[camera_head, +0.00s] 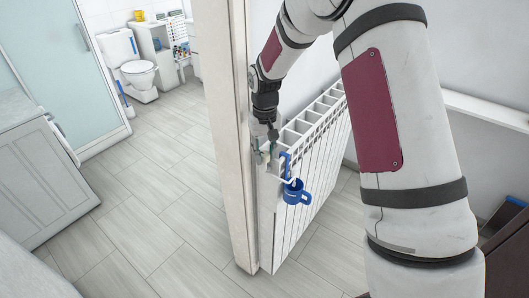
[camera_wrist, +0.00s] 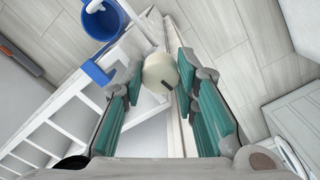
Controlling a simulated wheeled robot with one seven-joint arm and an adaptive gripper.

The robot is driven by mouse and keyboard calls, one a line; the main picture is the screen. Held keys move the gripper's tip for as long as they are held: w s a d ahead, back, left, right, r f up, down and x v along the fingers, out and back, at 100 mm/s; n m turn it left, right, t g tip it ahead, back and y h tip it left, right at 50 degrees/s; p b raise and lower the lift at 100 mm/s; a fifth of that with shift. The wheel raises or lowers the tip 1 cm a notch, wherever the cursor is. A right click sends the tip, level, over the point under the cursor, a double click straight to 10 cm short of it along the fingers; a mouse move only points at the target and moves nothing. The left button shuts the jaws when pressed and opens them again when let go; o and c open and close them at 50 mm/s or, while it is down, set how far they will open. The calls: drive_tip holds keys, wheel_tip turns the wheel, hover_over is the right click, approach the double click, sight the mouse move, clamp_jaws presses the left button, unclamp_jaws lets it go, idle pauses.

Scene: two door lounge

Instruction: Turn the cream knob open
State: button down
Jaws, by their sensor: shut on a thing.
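The cream knob (camera_wrist: 158,70) is a round cap with a dark mark on its near edge. It sits at the end of the white radiator (camera_head: 318,135), beside the door frame. In the wrist view my gripper (camera_wrist: 161,80) has its teal-padded fingers on either side of the knob and is shut on it. In the head view my gripper (camera_head: 267,146) reaches down to the radiator's near top corner. There the fingers and the radiator hide most of the knob.
A blue mug (camera_head: 296,193) hangs from a blue hook (camera_head: 286,164) on the radiator, close to my gripper. The pale door frame (camera_head: 225,130) stands just left. Beyond it are a toilet (camera_head: 137,72), a cabinet (camera_head: 45,180) and open tiled floor (camera_head: 150,215).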

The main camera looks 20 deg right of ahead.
sight(264, 154)
drive_tip(key=n, duration=0.3)
drive_tip(key=shift+n+b, duration=0.4)
drive_tip(key=shift+n, duration=1.6)
drive_tip(key=c, duration=1.2)
unclamp_jaws()
drive_tip(key=shift+c, duration=0.2)
drive_tip(key=shift+r, duration=0.1)
wheel_tip(264, 154, up, 12)
